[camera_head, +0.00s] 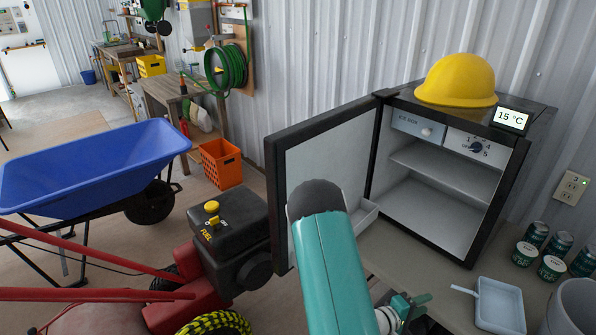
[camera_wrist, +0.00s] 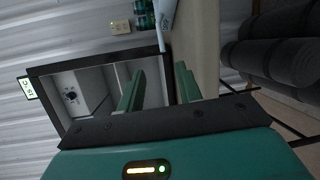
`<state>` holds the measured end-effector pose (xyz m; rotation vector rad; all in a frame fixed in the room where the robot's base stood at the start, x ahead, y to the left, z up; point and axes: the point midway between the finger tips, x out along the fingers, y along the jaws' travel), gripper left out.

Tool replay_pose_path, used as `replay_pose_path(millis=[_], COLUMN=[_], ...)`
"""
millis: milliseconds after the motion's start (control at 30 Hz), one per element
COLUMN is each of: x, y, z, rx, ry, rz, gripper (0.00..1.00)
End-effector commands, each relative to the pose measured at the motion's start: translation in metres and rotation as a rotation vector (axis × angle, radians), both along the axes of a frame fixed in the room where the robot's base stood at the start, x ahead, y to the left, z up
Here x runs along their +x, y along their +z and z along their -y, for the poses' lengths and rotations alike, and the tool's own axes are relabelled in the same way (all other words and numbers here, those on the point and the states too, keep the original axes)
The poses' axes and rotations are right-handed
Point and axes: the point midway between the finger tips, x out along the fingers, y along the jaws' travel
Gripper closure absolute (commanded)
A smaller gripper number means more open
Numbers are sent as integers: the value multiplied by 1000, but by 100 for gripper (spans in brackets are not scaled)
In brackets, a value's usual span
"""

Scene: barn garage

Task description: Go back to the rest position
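My gripper (camera_head: 410,308) is a green two-finger gripper low in the head view, below the open fridge and left of the white scoop-like tray. In the wrist view its two fingers (camera_wrist: 158,88) stand apart with nothing between them. My teal arm covers part of the fridge door's lower edge. The small black fridge (camera_head: 440,185) stands on the bench with its door (camera_head: 320,165) wide open. Its visible shelves are empty, and it also shows sideways in the wrist view (camera_wrist: 88,92).
A yellow hard hat (camera_head: 457,80) and a 15 °C display (camera_head: 511,118) sit on the fridge. Several cans (camera_head: 551,267), the white tray (camera_head: 499,303) and a grey round container (camera_head: 575,308) stand on the bench's right. A blue wheelbarrow (camera_head: 90,170) and red-black machine (camera_head: 230,235) occupy the left.

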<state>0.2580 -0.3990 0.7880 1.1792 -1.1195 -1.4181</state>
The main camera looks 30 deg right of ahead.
Motion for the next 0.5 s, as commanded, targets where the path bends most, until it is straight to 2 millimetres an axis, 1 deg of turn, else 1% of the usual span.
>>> replay_pose_path(millis=[67, 133, 167, 233, 267, 367, 400, 467, 500], x=[1, 7, 11, 27, 36, 73, 89, 112, 126], y=[0, 1, 1, 3, 4, 11, 16, 24, 30], z=[0, -1, -3, -8, -11, -28, -37, -52, -63], rx=[3, 19, 32, 85, 115, 239, 298, 383, 441], ry=[1, 7, 13, 33, 45, 91, 112, 144, 164], rz=[4, 29, 48, 118, 158, 307, 368, 453, 504], gripper=[65, 65, 65, 65, 65, 65, 65, 65, 65])
